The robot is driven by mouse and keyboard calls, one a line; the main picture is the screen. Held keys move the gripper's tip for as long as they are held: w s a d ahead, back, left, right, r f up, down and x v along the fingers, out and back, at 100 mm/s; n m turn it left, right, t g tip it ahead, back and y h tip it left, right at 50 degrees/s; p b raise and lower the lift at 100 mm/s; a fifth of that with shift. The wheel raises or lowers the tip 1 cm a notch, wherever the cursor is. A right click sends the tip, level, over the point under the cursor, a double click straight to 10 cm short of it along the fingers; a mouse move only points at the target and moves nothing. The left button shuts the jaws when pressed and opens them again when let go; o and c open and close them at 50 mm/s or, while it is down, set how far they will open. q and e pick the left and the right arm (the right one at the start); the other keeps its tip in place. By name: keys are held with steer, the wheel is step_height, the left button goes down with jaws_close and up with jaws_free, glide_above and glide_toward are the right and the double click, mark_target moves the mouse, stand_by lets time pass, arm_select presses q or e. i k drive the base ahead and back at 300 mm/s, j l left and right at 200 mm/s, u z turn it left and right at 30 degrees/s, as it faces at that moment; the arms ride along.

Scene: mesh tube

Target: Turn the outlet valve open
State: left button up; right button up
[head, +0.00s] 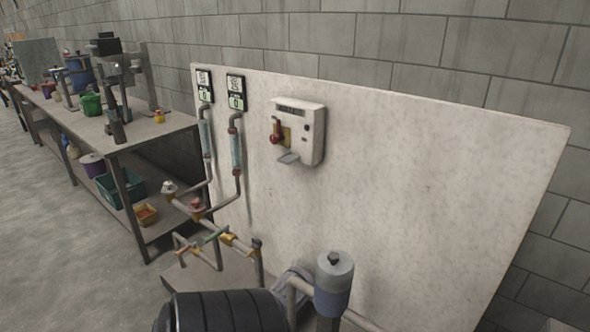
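Which handle belongs to the outlet valve cannot be told from this view. Low in front of a pale panel (440,175), pipes carry a green handle (215,236) and a red handle (184,251). A yellow fitting (229,239) sits on the pipe beside the green handle. A grey-white knob (168,187) and a red knob (196,204) sit higher on the piping. Whether any valve is open or shut is not clear. Neither of my grippers is in view.
A white control box (298,132) with a red lever (277,132) is on the panel. A black ribbed body (225,312) and a grey-blue cylinder (334,285) stand in front. A workbench (145,131) is at left. Floor (60,235) is clear at lower left.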

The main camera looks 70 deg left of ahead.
mark_target(215, 234)
steer(key=u, duration=1.85)
steer(key=i+j+u, duration=0.55)
steer(key=j+u, duration=0.15)
steer(key=j, duration=0.2)
